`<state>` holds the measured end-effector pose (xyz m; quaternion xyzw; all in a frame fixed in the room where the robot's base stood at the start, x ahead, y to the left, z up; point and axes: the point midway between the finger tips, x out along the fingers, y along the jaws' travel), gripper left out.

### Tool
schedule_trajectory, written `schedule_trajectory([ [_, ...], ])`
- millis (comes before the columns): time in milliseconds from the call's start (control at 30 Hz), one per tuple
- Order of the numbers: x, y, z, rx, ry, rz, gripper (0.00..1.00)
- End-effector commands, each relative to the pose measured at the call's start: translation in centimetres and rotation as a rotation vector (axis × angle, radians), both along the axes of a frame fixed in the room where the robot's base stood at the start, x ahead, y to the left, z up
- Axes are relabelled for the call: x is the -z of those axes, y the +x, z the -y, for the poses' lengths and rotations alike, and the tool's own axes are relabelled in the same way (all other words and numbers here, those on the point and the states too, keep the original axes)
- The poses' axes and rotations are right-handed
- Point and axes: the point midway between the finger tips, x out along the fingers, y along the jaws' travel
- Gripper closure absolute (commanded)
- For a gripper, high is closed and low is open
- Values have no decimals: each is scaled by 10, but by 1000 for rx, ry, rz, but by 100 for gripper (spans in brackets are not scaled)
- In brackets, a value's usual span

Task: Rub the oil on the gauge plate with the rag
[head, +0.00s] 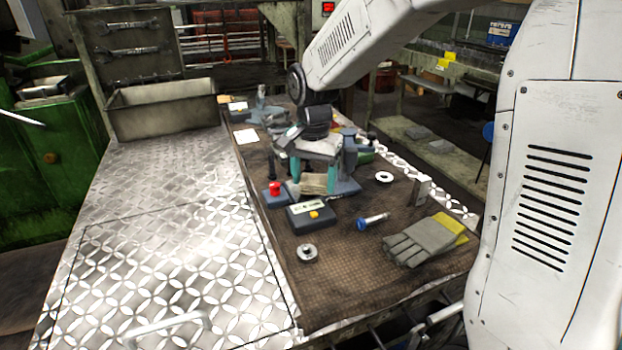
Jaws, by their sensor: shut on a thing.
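My gripper (314,175) points down over the brown mat, its teal fingers apart on either side of a folded beige rag (313,186). The rag is between the fingers, low over the work area. A blue-grey plate or base (346,187) shows beside and under the rag and looks like the gauge plate. It carries a blue-grey upright post (348,155). The gripper and rag hide much of it. I see no oil, and cannot tell whether the rag touches the plate.
In front stand a red-knobbed blue block (274,194) and a dark box with a yellow button (310,216). Metal rings (307,253), a blue-headed bolt (372,221) and grey gloves (420,241) lie on the mat (350,275). The patterned metal deck (165,240) at left is clear.

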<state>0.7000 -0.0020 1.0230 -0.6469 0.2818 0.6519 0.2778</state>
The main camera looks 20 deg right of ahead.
Motion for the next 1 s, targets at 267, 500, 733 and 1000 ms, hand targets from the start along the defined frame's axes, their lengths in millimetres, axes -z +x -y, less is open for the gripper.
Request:
schedule_trajectory([
  [267,-30,1,-3,-3,3,6,67],
  [500,-47,2,-1,-1,3,6,67],
  [733,-48,2,-1,-2,3,6,67],
  [1000,-58,2,-2,-2,3,9,67],
])
